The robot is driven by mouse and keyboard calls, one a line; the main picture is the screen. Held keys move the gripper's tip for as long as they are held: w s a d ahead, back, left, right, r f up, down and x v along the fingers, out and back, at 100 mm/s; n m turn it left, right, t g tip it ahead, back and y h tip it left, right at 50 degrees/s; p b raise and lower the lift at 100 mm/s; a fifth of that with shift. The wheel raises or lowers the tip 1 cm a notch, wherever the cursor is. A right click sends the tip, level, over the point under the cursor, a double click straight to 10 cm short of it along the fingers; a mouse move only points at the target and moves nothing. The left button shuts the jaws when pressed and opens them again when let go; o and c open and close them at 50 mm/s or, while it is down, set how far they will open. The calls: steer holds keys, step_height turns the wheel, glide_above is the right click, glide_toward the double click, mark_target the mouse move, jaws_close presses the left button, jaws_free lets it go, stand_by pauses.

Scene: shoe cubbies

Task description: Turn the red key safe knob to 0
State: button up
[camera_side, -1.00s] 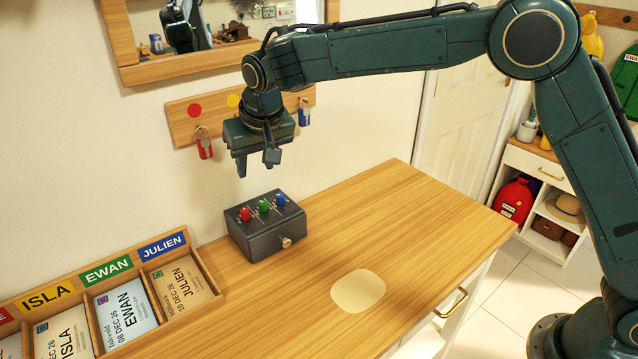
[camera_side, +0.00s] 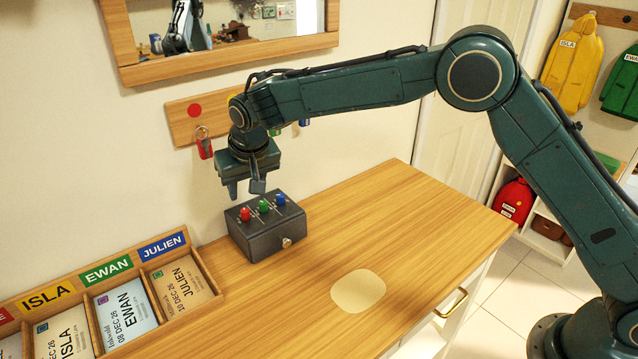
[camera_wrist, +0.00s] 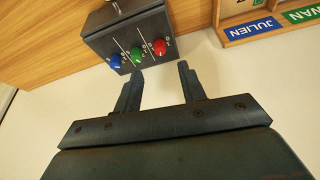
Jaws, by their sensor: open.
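The key safe (camera_side: 268,226) is a dark grey box on the wooden counter, with red, green and blue knobs in a row on top. The red knob (camera_side: 245,213) is the leftmost in the side view; in the wrist view the red knob (camera_wrist: 159,46) is the rightmost. Marks beside it are too small to read surely. The green knob (camera_side: 264,206) and blue knob (camera_side: 281,199) sit beside it. My gripper (camera_side: 244,188) is open and empty, just above the box near the red knob, not touching it. In the wrist view its fingers (camera_wrist: 160,75) point toward the knobs.
A name-card tray (camera_side: 193,270) stands on the counter left of the box. A key rack (camera_side: 183,128) with a red-tagged key (camera_side: 204,147) hangs on the wall behind my gripper. The counter to the right is clear apart from a pale rounded patch (camera_side: 358,291).

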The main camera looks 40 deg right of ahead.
mark_target(245, 211)
steer(key=x, duration=0.8)
steer(key=shift+w+f, duration=0.15)
steer(key=shift+f, duration=0.15)
jaws_close()
